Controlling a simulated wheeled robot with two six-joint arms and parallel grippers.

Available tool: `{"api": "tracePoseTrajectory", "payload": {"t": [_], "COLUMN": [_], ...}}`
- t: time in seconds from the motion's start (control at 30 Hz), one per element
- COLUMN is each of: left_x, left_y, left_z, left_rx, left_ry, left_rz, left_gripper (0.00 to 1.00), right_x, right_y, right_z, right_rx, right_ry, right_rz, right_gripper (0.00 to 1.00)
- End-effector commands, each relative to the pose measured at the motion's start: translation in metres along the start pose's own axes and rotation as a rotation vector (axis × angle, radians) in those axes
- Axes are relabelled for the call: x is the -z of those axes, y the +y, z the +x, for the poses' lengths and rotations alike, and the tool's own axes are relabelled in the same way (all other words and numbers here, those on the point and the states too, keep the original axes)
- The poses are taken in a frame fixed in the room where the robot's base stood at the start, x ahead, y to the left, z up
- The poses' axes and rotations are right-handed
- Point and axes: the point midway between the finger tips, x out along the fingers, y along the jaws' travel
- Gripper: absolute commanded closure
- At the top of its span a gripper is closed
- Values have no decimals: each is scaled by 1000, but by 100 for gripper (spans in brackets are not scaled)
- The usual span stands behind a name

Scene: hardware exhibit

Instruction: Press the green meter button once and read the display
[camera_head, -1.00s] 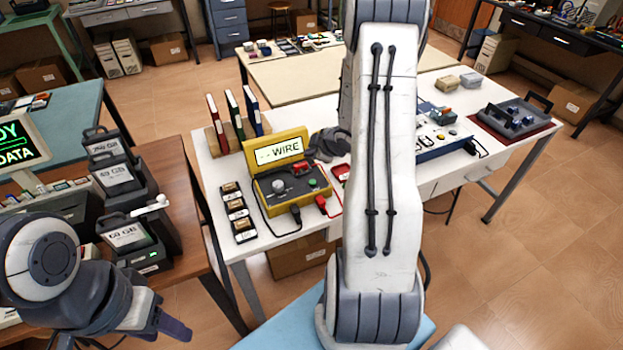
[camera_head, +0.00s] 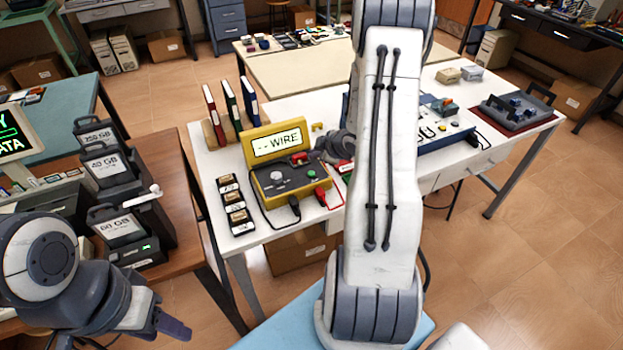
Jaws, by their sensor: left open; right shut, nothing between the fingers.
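The yellow meter (camera_head: 248,158) stands open on the white table, its display (camera_head: 277,143) in the raised lid reading "--WIRE". Its dark panel holds a grey knob (camera_head: 277,176), a red part (camera_head: 299,158) and the green button (camera_head: 312,173) at the right. My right gripper (camera_head: 323,147) is shut and empty, above and to the right of the green button and apart from it in the picture; its height over the panel is hard to judge. My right arm hides part of it. My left gripper (camera_head: 176,325) is open at the lower left, far from the meter.
Black and red plugs with leads lie at the meter's front. Small labelled blocks (camera_head: 234,204) lie left of it, and binders (camera_head: 230,105) stand behind. A blue device (camera_head: 440,138) is partly behind my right arm. Labelled black drives (camera_head: 118,225) stand on the brown table.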

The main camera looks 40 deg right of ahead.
Motion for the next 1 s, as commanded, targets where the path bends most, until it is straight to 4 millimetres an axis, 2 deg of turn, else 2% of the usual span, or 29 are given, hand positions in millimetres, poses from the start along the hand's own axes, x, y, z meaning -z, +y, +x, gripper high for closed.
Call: {"api": "tracePoseTrajectory", "payload": {"t": [0.03,0.1,0.3,1.0], "left_x": [-1,-1,-2,-2], "left_y": [-1,-2,-3,-3], "left_z": [15,24,41,43], "left_rx": [0,0,0,0], "left_ry": [0,0,0,0], "left_rz": [0,0,0,0], "left_gripper": [50,50,50,50], "right_x": [-8,-13,-23,-24], "right_y": [-8,-13,-23,-24], "right_z": [11,18,32,34], "right_rx": [0,0,0,0], "right_ry": [0,0,0,0], "right_rz": [0,0,-1,-1], "right_gripper": [100,100,100,100]}}
